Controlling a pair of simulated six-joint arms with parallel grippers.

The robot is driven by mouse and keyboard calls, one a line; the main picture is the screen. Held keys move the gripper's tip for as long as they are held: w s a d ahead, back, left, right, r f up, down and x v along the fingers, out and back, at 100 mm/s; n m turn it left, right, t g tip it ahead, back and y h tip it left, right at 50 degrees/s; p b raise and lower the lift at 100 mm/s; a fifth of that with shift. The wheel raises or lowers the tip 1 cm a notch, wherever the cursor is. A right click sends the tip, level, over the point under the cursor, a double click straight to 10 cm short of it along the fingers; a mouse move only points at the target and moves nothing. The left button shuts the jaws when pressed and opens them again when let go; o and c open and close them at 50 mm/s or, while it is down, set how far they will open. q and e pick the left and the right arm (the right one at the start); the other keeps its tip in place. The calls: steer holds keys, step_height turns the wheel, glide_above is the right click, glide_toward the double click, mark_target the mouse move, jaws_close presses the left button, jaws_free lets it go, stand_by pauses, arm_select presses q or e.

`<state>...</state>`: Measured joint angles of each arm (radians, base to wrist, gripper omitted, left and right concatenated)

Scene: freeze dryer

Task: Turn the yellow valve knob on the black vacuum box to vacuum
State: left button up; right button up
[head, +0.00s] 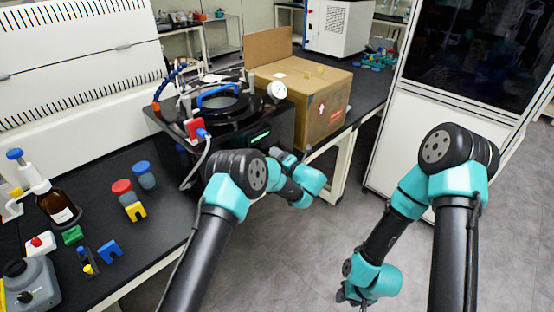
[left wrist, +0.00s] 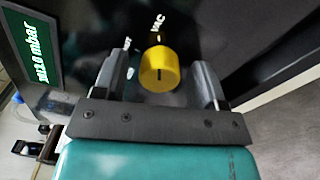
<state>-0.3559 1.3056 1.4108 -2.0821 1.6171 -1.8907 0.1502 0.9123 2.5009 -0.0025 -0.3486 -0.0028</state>
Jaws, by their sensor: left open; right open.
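The black vacuum box (head: 226,108) stands on the dark bench in the head view, with a blue handle on its lid and a round gauge on top. In the left wrist view its front face carries the yellow valve knob (left wrist: 159,69), with a dark line on it and the label VAC above. My left gripper (left wrist: 158,80) is open, one finger on each side of the knob; whether they touch it I cannot tell. In the head view my left arm hides the knob. My right gripper (head: 350,298) hangs low over the floor, away from the box.
A cardboard box (head: 318,97) stands beside the vacuum box. A green lit display (left wrist: 38,57) is on the box front. A brown bottle (head: 60,208) and several small coloured parts lie on the bench at left. A white cabinet (head: 405,140) stands at right.

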arm_select(q)
steer(key=shift+d, duration=0.15)
steer(key=v, duration=1.7)
steer(key=shift+s, duration=0.1)
